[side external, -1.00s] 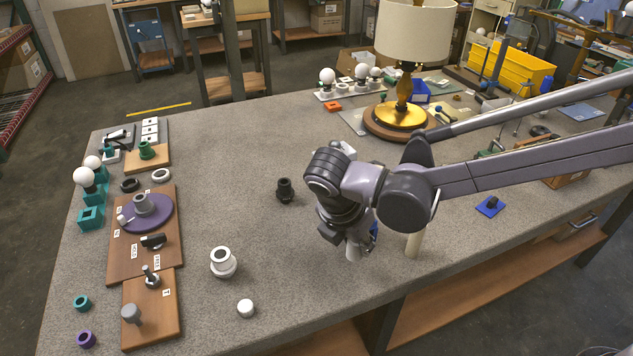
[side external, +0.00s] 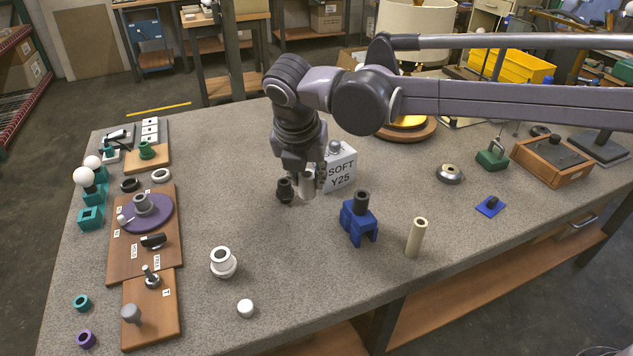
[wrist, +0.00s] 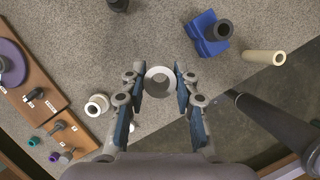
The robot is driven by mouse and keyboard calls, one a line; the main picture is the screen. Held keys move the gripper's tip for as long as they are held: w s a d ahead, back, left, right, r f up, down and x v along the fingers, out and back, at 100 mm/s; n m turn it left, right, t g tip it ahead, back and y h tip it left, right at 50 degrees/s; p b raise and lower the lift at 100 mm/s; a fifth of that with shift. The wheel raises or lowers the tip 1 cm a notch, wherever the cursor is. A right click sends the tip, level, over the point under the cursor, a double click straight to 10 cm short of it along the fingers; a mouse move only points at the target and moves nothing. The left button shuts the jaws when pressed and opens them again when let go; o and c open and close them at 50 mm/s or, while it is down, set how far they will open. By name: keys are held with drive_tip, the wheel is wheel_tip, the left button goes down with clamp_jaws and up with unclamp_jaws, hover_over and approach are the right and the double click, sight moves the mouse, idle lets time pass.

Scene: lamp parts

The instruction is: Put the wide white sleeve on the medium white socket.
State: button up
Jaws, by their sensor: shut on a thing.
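The wide white sleeve (wrist: 160,80) is a white ring from above, upright between the fingers of my gripper (wrist: 159,88). The medium white socket (side external: 223,262) stands upright on the table, to the left of and nearer the camera than my gripper. It also shows in the wrist view (wrist: 97,105), left of the left finger, apart from the sleeve.
A dark socket (side external: 284,190) appears just left of the sleeve. A white box marked SOFT Y25 (side external: 341,170) stands right of it. A blue block (side external: 358,228) and cream tube (side external: 416,238) are further right. A white cap (side external: 246,308) lies near the socket. Table between is clear.

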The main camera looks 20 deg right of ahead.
drive_tip(key=w+a+r+n+y, duration=0.1)
drive_tip(key=w+a+r+n, duration=0.15)
drive_tip(key=a, duration=0.45)
hover_over(223, 263)
drive_tip(key=w, duration=0.2)
drive_tip(key=shift+n+t, duration=0.35)
drive_tip(key=shift+t, duration=0.05)
drive_tip(key=shift+s+f, duration=0.15)
drive_tip(key=shift+f, duration=5.55)
drive_tip(key=shift+f, duration=0.35)
drive_tip(key=o, duration=1)
drive_tip(key=shift+o, duration=0.2)
